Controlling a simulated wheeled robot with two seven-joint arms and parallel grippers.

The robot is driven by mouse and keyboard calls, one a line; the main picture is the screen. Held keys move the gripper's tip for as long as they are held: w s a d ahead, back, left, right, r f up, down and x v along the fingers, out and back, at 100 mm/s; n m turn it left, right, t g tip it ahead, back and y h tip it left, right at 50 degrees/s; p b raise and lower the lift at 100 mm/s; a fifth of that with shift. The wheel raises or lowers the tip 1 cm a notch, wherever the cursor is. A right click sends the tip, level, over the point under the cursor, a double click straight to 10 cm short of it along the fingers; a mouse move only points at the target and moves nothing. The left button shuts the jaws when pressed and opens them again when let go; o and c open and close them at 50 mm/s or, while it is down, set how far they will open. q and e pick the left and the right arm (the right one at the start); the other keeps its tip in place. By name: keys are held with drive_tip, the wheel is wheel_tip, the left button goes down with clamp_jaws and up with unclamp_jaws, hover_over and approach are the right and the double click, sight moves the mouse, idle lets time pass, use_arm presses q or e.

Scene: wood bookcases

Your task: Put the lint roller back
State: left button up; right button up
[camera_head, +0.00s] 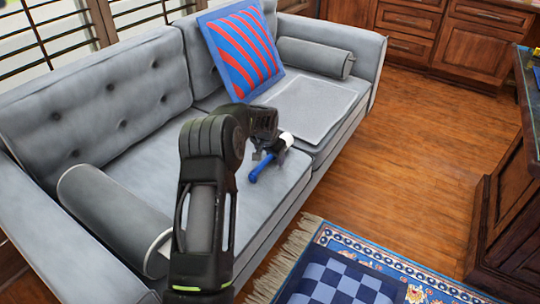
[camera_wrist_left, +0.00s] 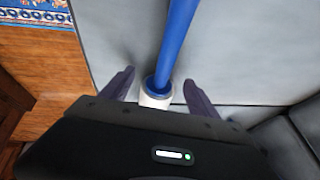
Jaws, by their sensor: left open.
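The lint roller has a blue handle (camera_head: 262,168) and a white roll (camera_head: 287,138). It is at the front of the grey sofa's seat, near the gap between the cushions. My left gripper (camera_head: 264,153) is open over it, beside the white end. In the left wrist view the lint roller (camera_wrist_left: 175,45) lies between the two spread fingers of my left gripper (camera_wrist_left: 160,85), with a gap on both sides. The white roll is partly hidden behind the gripper body there. I cannot tell how far the fingers reach down around it. My right gripper is not in view.
The grey sofa (camera_head: 95,100) holds a red and blue striped pillow (camera_head: 243,50), two bolsters and a flat grey pad (camera_head: 310,108). A blue patterned rug (camera_head: 335,280) lies in front. The wood floor (camera_head: 420,150) is clear up to the dark wood cabinet (camera_head: 510,220) at right.

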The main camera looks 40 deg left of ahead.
use_arm(q)
drive_tip(key=p+v, duration=0.3)
drive_tip(key=v, duration=0.9)
